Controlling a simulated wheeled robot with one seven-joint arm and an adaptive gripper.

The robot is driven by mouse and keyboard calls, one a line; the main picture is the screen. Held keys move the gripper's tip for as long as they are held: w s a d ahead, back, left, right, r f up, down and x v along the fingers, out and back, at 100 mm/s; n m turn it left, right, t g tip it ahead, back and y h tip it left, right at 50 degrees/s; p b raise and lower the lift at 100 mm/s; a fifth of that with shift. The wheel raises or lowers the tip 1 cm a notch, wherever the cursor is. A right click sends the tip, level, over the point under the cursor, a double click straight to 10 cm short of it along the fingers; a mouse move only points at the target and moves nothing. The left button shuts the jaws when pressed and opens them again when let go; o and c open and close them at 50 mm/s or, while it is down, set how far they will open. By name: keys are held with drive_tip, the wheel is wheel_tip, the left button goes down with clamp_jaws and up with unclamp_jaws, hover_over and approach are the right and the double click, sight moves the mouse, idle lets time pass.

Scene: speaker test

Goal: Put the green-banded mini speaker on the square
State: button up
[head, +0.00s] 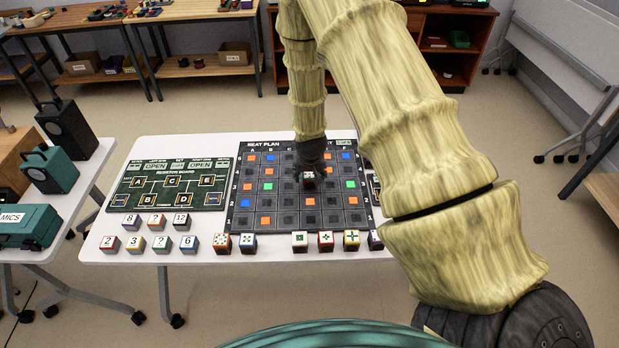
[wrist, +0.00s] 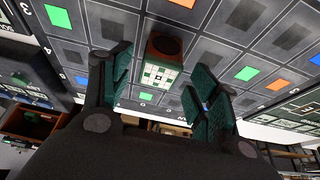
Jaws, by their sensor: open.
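My gripper (head: 309,158) is over the dark grid board (head: 236,217), right of its middle. A small cube (head: 309,181) stands on the board just below it, partly hidden by the gripper. In the wrist view this cube (wrist: 162,73) has a white face with green and dark squares and a reddish-brown side. It sits between my open fingers (wrist: 158,85), with a gap on each side. The board has flat orange, blue and green squares, one green square (head: 350,184) being right of the cube. I cannot tell whether the cube is the green-banded mini speaker.
A green board (head: 160,196) lies left of the grid. Teal and black boxes (head: 50,170) stand on a side table at left. My arm hides the table's right end.

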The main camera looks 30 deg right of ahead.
drive_tip(key=b+v, duration=0.2)
drive_tip(key=v, duration=0.6)
drive_tip(key=shift+r, duration=0.25)
drive_tip(key=shift+s, duration=0.1)
